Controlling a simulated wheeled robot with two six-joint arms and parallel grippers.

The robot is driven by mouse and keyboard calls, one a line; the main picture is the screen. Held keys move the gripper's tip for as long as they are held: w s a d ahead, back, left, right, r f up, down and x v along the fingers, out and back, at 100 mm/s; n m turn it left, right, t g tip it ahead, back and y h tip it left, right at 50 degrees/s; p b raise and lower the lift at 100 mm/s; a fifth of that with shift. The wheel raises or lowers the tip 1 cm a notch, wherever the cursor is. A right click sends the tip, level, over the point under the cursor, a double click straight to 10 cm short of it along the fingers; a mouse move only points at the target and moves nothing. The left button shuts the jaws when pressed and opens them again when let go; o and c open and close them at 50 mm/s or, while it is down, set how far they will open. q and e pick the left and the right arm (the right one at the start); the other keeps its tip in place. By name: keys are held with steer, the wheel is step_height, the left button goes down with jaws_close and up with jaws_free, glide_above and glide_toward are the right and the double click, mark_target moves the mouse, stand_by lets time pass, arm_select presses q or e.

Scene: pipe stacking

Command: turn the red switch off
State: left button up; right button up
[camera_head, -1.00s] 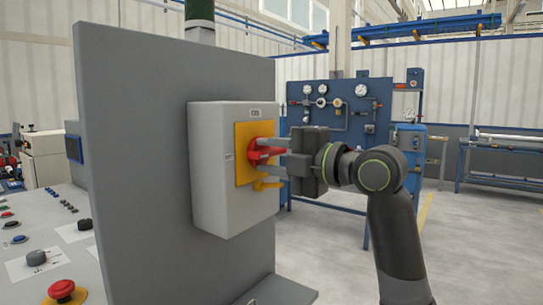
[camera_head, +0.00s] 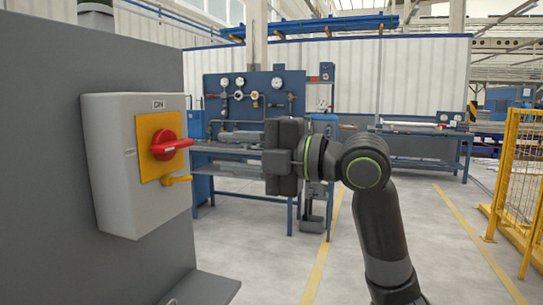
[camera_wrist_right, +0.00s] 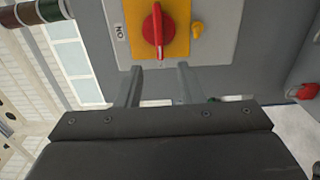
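The red switch (camera_head: 170,146) is a rotary handle on a yellow plate (camera_head: 149,165), on the side of a light grey box (camera_head: 112,150). In the head view the handle lies horizontal, under a label (camera_head: 158,104) reading ON. My right gripper (camera_head: 224,151) is to the right of the switch, clear of it, its fingers pointing at the box. In the right wrist view the switch (camera_wrist_right: 155,30) lies beyond the two fingertips (camera_wrist_right: 157,68). The fingers are apart with nothing between them. My left gripper is not in view.
The box hangs on a tall grey panel (camera_head: 60,180). A small yellow lever (camera_head: 177,180) sits below the switch. A blue gauge board (camera_head: 250,95) and a blue workbench (camera_head: 420,135) stand behind. A yellow fence (camera_head: 520,180) is at right. The floor between is open.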

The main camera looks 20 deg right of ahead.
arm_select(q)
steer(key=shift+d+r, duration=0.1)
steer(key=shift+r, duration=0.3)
arm_select(e)
steer(key=v, duration=0.6)
